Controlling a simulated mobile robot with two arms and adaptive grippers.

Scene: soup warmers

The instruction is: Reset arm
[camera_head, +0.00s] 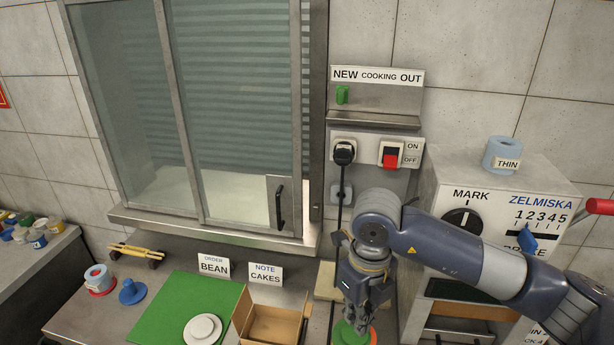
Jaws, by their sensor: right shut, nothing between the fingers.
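My right arm comes in from the lower right, and its gripper (352,318) points down over the counter. The gripper is shut and empty, just above or beside a green round piece (349,334) with an orange edge. I cannot tell whether the fingertips touch it. Part of the counter behind the gripper is hidden. My left gripper does not show.
A glass-fronted cabinet (245,205) stands at the back left. A white appliance (449,189) with a dial stands at right. The counter holds a green mat (190,299), an open cardboard box (248,331), signs and small round pieces. A switch panel (374,150) is on the wall.

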